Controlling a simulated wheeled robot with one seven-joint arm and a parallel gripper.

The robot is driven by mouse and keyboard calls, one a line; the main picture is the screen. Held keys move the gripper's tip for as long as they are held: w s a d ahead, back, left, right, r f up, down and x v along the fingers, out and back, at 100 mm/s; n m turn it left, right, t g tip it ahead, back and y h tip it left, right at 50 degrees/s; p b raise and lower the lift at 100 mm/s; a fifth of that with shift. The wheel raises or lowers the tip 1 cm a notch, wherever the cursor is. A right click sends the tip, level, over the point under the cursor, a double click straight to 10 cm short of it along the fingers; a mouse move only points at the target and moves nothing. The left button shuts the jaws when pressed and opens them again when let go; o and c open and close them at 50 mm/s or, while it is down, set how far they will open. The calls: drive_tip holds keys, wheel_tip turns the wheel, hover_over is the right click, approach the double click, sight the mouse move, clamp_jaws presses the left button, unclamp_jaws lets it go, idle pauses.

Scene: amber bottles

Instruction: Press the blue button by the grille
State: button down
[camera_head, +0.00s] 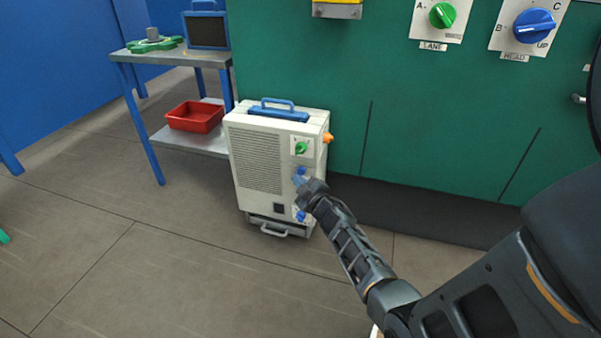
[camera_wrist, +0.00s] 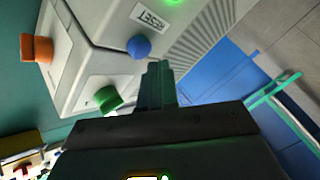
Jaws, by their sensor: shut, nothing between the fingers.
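A white box unit (camera_head: 282,130) with a grille (camera_head: 257,160) stands on the floor against the green cabinet. On its panel right of the grille is a blue button (camera_head: 301,170), with a green knob (camera_head: 301,147) above it. In the wrist view the blue button (camera_wrist: 138,47) is round, beside a label that seems to read RESET. My gripper (camera_head: 299,181) is shut and empty, just below the button in the head view. In the wrist view its fingertips (camera_wrist: 159,66) show close beside the button; I cannot tell whether they touch it.
An orange knob (camera_head: 328,138) sticks out of the unit's right side. Another blue control (camera_head: 300,215) sits lower on the panel. A metal table (camera_head: 125,55) with a red bin (camera_head: 195,117) on its lower shelf stands to the left. The floor in front is clear.

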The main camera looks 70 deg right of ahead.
drive_tip(key=shift+s+a, duration=0.2)
drive_tip(key=shift+a, duration=2.3)
drive_tip(key=a+t+y, duration=0.1)
drive_tip(key=a+y, duration=0.1)
drive_tip(key=a, duration=1.2)
drive_tip(key=s+a+r+m+t+y, duration=0.15)
drive_tip(key=s+a+r, duration=0.25)
drive_tip(key=s+a, duration=0.6)
drive_tip(key=s+a+r+m+y, duration=0.1)
drive_tip(key=s+a+r+y, duration=0.2)
drive_tip(key=s+a, duration=0.7)
drive_tip(key=s+a+r+y, duration=0.2)
drive_tip(key=s+a+r, duration=0.2)
drive_tip(key=r, duration=0.2)
drive_tip(key=s+a+r+y, duration=0.3)
drive_tip(key=r, duration=0.4)
wheel_tip(320, 180, up, 25)
drive_tip(key=p, duration=2.5)
drive_tip(key=shift+n+g, duration=0.35)
drive_tip(key=shift+g, duration=0.1)
drive_tip(key=shift+s+a+h, duration=0.1)
drive_tip(key=shift+h, duration=0.15)
